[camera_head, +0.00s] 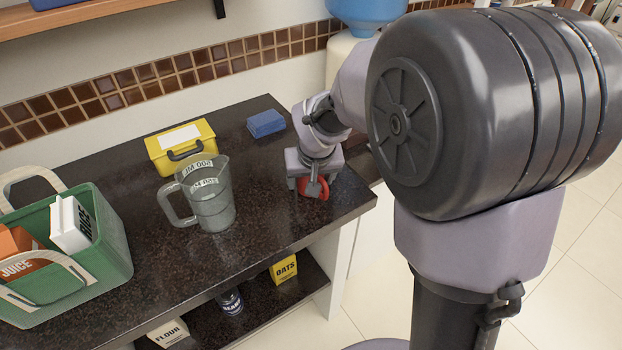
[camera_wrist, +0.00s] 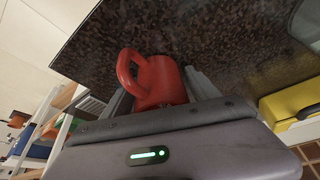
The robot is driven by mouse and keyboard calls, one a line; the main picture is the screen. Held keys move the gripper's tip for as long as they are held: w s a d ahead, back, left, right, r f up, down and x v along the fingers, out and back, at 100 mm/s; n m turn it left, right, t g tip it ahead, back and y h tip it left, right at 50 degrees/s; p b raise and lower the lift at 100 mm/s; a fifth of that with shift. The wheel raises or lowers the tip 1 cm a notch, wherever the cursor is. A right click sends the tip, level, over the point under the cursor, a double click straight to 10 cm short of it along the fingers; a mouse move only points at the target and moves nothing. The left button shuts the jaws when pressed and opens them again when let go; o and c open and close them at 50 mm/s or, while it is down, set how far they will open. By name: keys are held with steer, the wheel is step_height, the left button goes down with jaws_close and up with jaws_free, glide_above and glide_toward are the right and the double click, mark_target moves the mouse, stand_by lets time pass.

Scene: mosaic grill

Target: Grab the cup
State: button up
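The red cup (camera_head: 316,189) stands on the dark counter (camera_head: 262,190) near its right end, mostly hidden by my gripper in the head view. In the wrist view the red cup (camera_wrist: 165,82) sits between the two fingers of my gripper (camera_wrist: 160,90), with its loop handle toward the upper left. My gripper (camera_head: 311,187) is low over the counter, one finger on either side of the cup. The fingers are close to the cup's sides, but I cannot tell whether they press on it.
A clear measuring jug (camera_head: 209,200) stands left of my gripper. Behind are a yellow box (camera_head: 181,150) and a blue block (camera_head: 266,123). A green basket (camera_head: 105,255) with cartons is at the left. The counter's right edge is close to the cup.

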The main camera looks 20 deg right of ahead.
steer(key=c, duration=1)
steer(key=shift+r, duration=0.1)
